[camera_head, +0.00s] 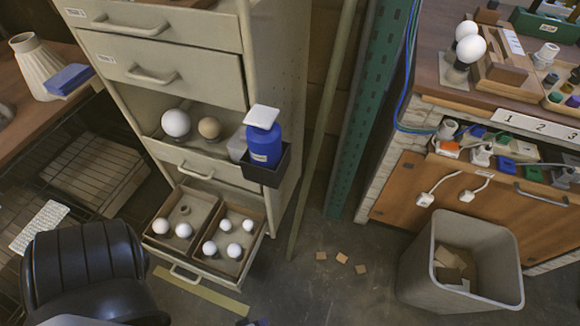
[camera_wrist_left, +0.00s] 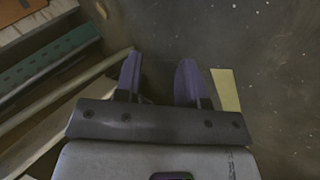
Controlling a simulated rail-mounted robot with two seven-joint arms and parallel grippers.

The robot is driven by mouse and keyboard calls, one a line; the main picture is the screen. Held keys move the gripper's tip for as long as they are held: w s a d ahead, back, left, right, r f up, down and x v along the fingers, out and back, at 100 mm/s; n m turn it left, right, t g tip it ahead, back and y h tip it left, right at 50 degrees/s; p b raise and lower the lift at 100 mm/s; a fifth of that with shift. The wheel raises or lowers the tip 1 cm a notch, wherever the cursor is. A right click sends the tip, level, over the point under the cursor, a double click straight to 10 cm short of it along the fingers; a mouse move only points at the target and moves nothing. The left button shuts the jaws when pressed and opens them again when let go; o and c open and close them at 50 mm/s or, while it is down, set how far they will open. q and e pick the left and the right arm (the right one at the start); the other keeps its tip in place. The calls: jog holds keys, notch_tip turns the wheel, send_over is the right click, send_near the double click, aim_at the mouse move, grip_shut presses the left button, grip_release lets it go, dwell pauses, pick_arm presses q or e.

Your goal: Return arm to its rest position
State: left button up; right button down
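My left arm (camera_head: 85,270) comes in at the lower left of the head view as a large dark link. My left gripper (camera_wrist_left: 158,78) shows in the left wrist view with its two purple fingers apart. Nothing shows between them, only dark floor behind. A yellow floor strip (camera_wrist_left: 226,90) lies beyond its right finger. My right arm and right gripper are in neither view.
An open drawer (camera_head: 262,245) holding several white bulbs juts from the cabinet (camera_head: 170,32). A grey bin (camera_head: 410,290) stands right, with scraps (camera_head: 342,258) on the floor beside it. A bench (camera_head: 440,75) is at right. Floor between is mostly clear.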

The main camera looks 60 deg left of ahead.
pick_arm(q)
jog(key=w+d+r+m+g+h+p, duration=0.1)
jog(key=w+d+r+m+g+h, duration=0.15)
jog(key=r+m, duration=0.3)
jog(key=w+d+r+m+g+h, duration=0.2)
jog(key=w+r+m+g+h, duration=0.15)
jog(key=m, duration=0.35)
jog(key=w+a+r+m+y+p, duration=0.1)
jog(key=a+r+m+p, duration=0.15)
jog(key=r+p, duration=0.85)
jog(key=w+a+r+m+y+p, duration=0.1)
jog(key=a+r+y+p, duration=0.15)
jog(key=r, duration=1.65)
jog(key=w+a+r+m+y+p, duration=0.1)
jog(key=w+a+r+m+p, duration=0.15)
jog(key=r+p, duration=0.85)
notch_tip(320, 180, up, 56)
jog(key=s+a+t+p, duration=0.1)
jog(key=s+p, duration=0.1)
jog(key=p, duration=4.5)
jog(key=shift+a+r, duration=0.15)
jog(key=shift+a, duration=0.15)
